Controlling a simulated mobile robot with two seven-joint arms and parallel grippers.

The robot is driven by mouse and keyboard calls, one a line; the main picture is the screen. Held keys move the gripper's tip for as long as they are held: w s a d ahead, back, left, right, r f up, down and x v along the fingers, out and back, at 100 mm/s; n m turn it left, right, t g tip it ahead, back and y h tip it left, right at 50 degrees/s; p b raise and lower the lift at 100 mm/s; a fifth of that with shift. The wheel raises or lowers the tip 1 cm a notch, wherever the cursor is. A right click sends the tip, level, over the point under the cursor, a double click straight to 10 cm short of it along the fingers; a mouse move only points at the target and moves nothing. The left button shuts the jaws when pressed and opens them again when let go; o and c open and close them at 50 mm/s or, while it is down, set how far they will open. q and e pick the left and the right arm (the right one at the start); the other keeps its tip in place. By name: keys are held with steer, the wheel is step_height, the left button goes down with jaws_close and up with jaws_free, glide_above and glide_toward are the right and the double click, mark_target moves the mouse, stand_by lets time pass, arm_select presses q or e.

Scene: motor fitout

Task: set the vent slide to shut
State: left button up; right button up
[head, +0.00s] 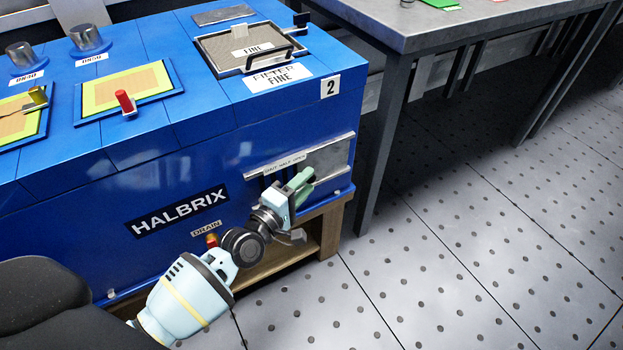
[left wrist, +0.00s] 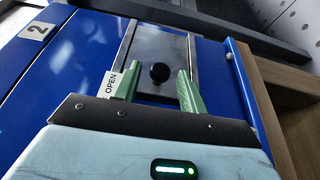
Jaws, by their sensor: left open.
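The vent slide (left wrist: 178,45) is a grey metal plate in rails on the blue machine's front. Its black knob (left wrist: 160,73) sits near the OPEN label (left wrist: 110,84) in the left wrist view. In the head view the plate (head: 332,158) shows at the right of the strip reading SHUT, HALF, OPEN (head: 284,163); the knob is hidden there. My left gripper (head: 303,182) is open at the slide. Its green fingers appear on either side of the knob, with gaps visible; I cannot tell whether the knob is fully between them. My right gripper is out of view.
The blue HALBRIX machine (head: 120,180) stands on a wooden frame (head: 331,230). A drain fitting (head: 212,240) is close to my left arm. A grey table (head: 400,35) stands at the right. The floor (head: 450,230) in front is clear.

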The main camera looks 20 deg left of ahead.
mark_target(327, 167)
arm_select(q)
steer(key=shift+x, duration=1.3)
steer(key=shift+c, duration=0.4)
jaws_close()
